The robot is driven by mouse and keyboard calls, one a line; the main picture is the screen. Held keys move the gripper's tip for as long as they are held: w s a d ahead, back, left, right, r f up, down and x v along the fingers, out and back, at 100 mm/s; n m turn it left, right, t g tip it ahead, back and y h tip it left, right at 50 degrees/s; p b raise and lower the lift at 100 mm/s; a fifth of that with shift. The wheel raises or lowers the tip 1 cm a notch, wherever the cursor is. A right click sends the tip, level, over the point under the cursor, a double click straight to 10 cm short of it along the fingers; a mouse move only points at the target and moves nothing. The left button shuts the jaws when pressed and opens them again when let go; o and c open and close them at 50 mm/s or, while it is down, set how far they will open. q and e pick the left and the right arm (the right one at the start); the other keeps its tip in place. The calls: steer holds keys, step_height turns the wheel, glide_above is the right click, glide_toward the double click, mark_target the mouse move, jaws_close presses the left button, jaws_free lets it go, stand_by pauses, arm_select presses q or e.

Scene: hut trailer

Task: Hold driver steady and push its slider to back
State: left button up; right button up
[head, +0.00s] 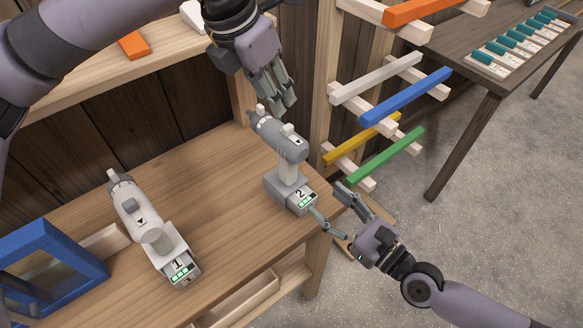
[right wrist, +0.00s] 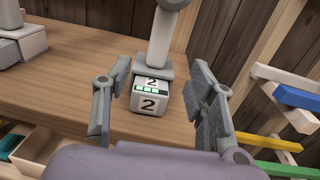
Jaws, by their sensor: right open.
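The grey driver marked 2 (head: 287,172) stands upright on the wooden bench, its battery base (head: 300,203) near the bench's right edge. A small pale slider (head: 292,129) with a dark mark shows on top of its body. My left gripper (head: 279,104) hangs just above and behind the driver's top, pointing down; whether its fingers are closed is unclear. My right gripper (head: 329,210) is open at the battery base. In the right wrist view, the base marked 2 (right wrist: 150,98) sits between the spread fingers, with gaps visible on both sides.
Driver 1 (head: 147,232) stands on the bench (head: 215,215) to the left, near a blue frame (head: 45,268). A rack with coloured bars (head: 405,95) rises behind on the right. An orange block (head: 133,44) lies on the shelf. Floor at right is clear.

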mark_target(284, 165)
steer(key=x, duration=1.4)
steer(key=shift+w+a, duration=0.25)
steer(key=shift+w, duration=0.05)
steer(key=shift+c, duration=0.3)
jaws_close()
